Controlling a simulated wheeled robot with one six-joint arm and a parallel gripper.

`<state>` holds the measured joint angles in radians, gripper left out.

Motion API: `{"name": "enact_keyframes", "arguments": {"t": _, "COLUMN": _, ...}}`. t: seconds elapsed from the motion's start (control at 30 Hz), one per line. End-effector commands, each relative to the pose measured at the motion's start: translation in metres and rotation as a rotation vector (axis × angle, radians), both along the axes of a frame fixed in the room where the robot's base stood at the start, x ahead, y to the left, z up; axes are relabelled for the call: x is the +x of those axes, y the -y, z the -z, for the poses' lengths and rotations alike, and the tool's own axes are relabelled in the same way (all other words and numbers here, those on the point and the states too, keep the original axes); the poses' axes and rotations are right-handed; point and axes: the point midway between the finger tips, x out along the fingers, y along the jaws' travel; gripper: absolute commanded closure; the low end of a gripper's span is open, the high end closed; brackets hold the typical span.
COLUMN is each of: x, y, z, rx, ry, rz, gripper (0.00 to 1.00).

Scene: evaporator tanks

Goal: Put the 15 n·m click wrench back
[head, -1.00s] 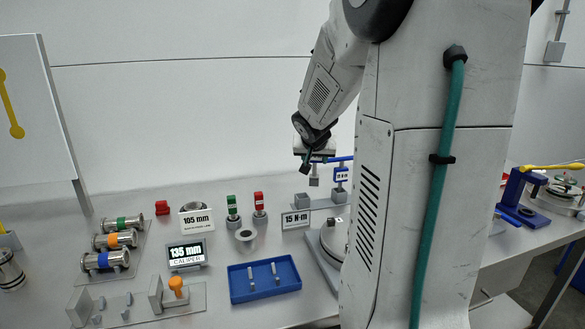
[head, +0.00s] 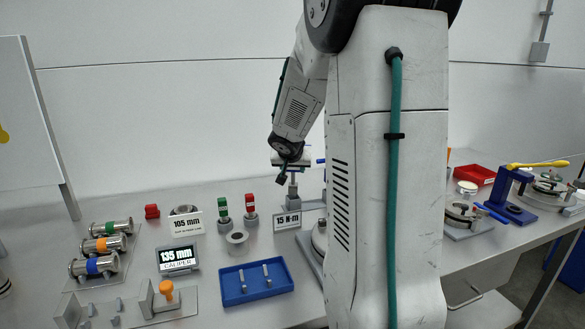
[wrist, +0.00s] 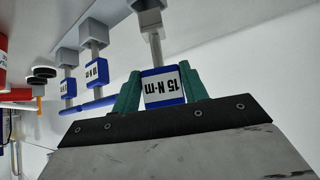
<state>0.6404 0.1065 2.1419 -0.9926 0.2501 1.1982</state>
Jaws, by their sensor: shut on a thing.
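My gripper (wrist: 161,86) has teal fingers closed on both sides of the blue tag block of the 15 N·m click wrench (wrist: 163,88), whose label reads upside down in the wrist view. Its grey shaft runs up the picture to a grey block at the top edge; I cannot tell whether it is seated there. In the head view my gripper (head: 291,167) is above a grey post by the 15 N·m sign (head: 287,220). The wrench is mostly hidden there. Two similar blue-tagged wrenches (wrist: 97,71) stand in grey blocks to the left in the wrist view.
A blue tray (head: 256,299) with two small pins sits in front. Red and green-capped holders (head: 223,213) and a ring (head: 237,242) stand left of the sign. My arm hides the bench's middle.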

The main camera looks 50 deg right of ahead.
Motion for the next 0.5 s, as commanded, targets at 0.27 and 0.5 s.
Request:
{"name": "enact_keyframes", "arguments": {"t": 0.27, "x": -0.0004, "y": 0.0003, "z": 0.0090, "rx": 0.000, "ry": -0.002, "rz": 0.000, "gripper": 0.89}}
{"name": "enact_keyframes", "arguments": {"t": 0.5, "x": -0.0006, "y": 0.0004, "z": 0.0105, "rx": 0.000, "ry": -0.002, "rz": 0.000, "gripper": 0.37}}
